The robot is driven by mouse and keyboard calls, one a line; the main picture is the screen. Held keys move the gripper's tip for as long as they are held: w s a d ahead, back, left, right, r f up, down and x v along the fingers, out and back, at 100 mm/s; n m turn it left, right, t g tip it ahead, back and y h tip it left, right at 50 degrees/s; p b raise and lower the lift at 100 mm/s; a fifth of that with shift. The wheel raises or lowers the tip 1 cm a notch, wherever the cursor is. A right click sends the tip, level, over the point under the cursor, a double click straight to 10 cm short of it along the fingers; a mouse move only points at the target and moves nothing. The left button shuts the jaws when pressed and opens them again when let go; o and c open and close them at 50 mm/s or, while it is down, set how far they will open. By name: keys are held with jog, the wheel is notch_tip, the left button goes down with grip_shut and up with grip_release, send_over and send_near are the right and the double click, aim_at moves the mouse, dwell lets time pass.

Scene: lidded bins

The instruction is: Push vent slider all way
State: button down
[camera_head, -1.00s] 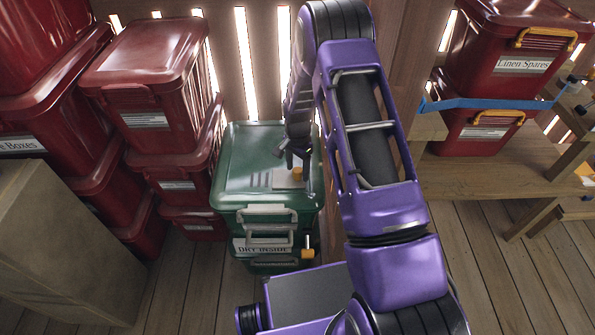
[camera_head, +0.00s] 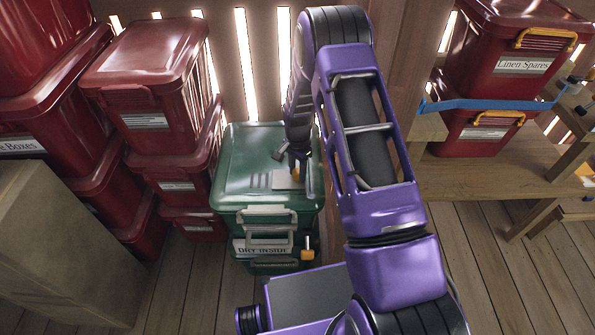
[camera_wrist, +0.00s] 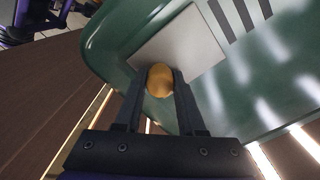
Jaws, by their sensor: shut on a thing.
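The green bin (camera_head: 235,180) stands on the floor with its lid on and a "DRY INSIDE" label on its front. On the lid are a grey vent plate (camera_wrist: 190,45) and dark vent slots (camera_wrist: 240,14). An orange knob (camera_wrist: 160,80) sits at the plate's edge; the head view shows only a sliver of it. My gripper (camera_wrist: 159,76) points down at the lid with its two dark fingers closed around the knob. The vent plate (camera_head: 286,180) also shows in the head view, beside the slots. The fingers hide the knob's sides.
Red lidded bins (camera_head: 150,80) are stacked to the left. A cardboard box (camera_head: 60,240) stands at the front left. More red bins (camera_head: 500,60) sit on a wooden shelf at right, with a blue strap. A slatted wall rises close behind the green bin.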

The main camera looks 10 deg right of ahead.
aim_at(275, 179)
jog(key=a+b, duration=0.1)
jog(key=a, duration=0.2)
jog(key=w+a+b, duration=0.1)
jog(key=a, duration=0.2)
jog(key=shift+w+a+f, duration=0.1)
jog(key=shift+w+a, duration=0.05)
jog(key=shift+a, duration=0.25)
jog(key=shift+w+a, duration=0.1)
jog(key=shift+a, duration=0.4)
jog(key=c, duration=0.5)
grip_release()
jog(key=shift+r, duration=0.25)
notch_tip(275, 179, up, 17)
jog(key=p, duration=0.1)
jog(key=shift+p, duration=0.35)
jog(key=shift+r, duration=0.15)
